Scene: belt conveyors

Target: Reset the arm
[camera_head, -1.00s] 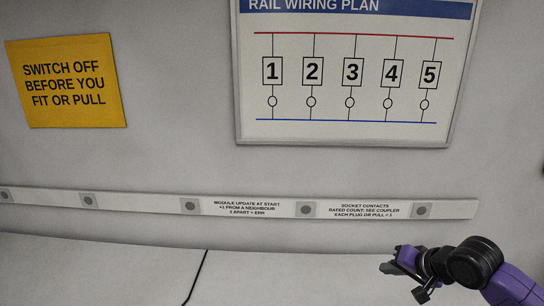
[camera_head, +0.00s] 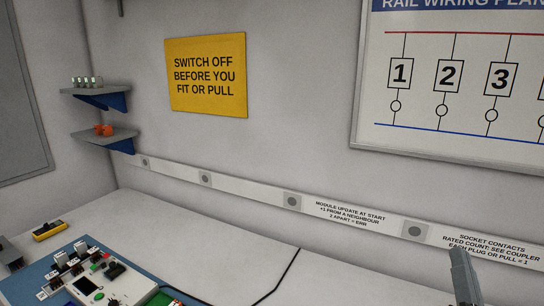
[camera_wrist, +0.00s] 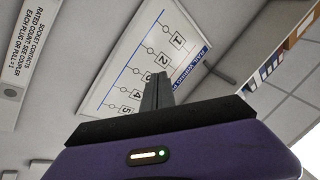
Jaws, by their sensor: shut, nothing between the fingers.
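My gripper (camera_head: 464,276) shows only as grey fingers at the lower right edge of the head view, in front of the wall rail. In the wrist view its fingers (camera_wrist: 156,92) are together, with nothing between them, and point up towards the wiring plan board. The rest of my arm is out of the head view. The gripper looks clear of the wall and the table.
A board with modules (camera_head: 88,285) lies on the table (camera_head: 215,240) at lower left, beside a yellow-and-black item (camera_head: 47,231). Two shelves (camera_head: 95,92) hang in the corner. A black cable (camera_head: 283,278) crosses the tabletop. The wiring plan (camera_head: 460,90) hangs right, the yellow sign (camera_head: 206,76) left of it.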

